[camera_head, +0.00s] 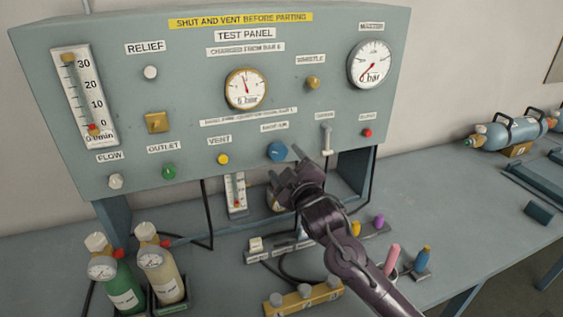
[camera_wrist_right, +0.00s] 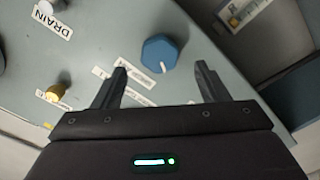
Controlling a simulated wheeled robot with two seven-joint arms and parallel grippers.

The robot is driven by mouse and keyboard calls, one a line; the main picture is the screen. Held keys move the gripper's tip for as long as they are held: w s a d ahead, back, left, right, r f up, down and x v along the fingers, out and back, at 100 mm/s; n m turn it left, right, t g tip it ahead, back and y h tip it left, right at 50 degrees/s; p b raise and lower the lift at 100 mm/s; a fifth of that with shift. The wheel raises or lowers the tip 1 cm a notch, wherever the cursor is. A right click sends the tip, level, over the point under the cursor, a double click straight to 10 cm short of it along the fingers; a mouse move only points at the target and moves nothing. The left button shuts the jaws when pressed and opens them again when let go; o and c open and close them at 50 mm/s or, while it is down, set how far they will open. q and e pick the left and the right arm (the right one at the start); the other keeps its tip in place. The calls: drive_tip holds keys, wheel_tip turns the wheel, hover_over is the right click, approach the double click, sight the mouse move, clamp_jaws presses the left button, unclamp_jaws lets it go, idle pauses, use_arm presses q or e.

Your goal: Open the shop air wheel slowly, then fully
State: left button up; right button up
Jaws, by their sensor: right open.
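In the right wrist view the blue wheel (camera_wrist_right: 160,53) lies just beyond and between the two open fingertips, with a visible gap. The right gripper (camera_wrist_right: 161,75) is open and empty. My left gripper is not in view.
The test panel (camera_head: 130,70) carries gauges, a flow tube, a yellow vent knob (camera_head: 223,159), a green outlet knob (camera_head: 169,172) and a drain lever (camera_head: 327,140) close to my right gripper. Two small cylinders (camera_head: 160,275) stand front left. The bench at right (camera_head: 450,190) is largely clear.

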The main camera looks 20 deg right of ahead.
drive_tip(key=s, duration=0.2)
drive_tip(key=shift+s+b, duration=0.3)
drive_tip(key=shift+s, duration=0.1)
idle(4.2)
